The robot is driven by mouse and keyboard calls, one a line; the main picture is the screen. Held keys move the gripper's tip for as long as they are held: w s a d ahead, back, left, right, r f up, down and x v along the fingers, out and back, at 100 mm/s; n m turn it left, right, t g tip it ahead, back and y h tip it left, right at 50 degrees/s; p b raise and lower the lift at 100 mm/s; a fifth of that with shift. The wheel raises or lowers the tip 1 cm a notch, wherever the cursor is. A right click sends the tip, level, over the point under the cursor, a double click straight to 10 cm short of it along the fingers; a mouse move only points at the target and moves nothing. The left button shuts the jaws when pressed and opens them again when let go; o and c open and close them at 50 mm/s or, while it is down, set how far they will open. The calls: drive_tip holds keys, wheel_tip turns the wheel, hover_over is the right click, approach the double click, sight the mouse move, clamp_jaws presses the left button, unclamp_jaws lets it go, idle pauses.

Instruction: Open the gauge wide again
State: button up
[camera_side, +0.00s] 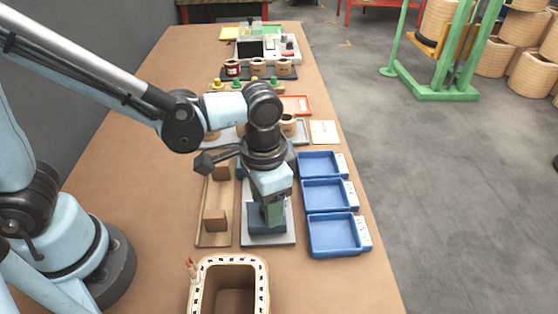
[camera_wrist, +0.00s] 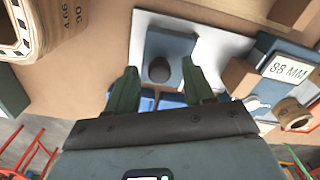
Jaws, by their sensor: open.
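The gauge has a white base plate (camera_side: 268,240) with a blue-grey block on it, partly hidden under my gripper in the side view. In the wrist view the blue-grey block (camera_wrist: 171,45) carries a dark round knob (camera_wrist: 159,70). A panel reading "88 MM" (camera_wrist: 287,70) shows at the right of the wrist view, beside a brown block (camera_wrist: 240,77). My gripper (camera_side: 273,214) points down over the gauge. In the wrist view its two green fingers (camera_wrist: 159,66) are apart on either side of the knob, with nothing gripped. Whether they touch anything is unclear.
Several blue trays (camera_side: 334,238) stand right of the gauge. A wooden tray (camera_side: 212,240) with brown blocks lies left of it. A large slotted-rim bin (camera_side: 260,270) stands in front. Small coils (camera_side: 257,67) and other fixtures fill the back.

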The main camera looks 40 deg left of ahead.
drive_tip(key=shift+r, duration=0.15)
wheel_tip(320, 180, up, 12)
idle(0.7)
drive_tip(key=shift+a, duration=0.1)
drive_tip(key=a+f+n+t, duration=0.3)
drive_tip(key=a+t, duration=0.4)
drive_tip(key=a, duration=0.9)
drive_tip(key=shift+w+f+n, duration=0.2)
drive_tip(key=shift+w+n, duration=0.2)
drive_tip(key=shift+n, duration=0.4)
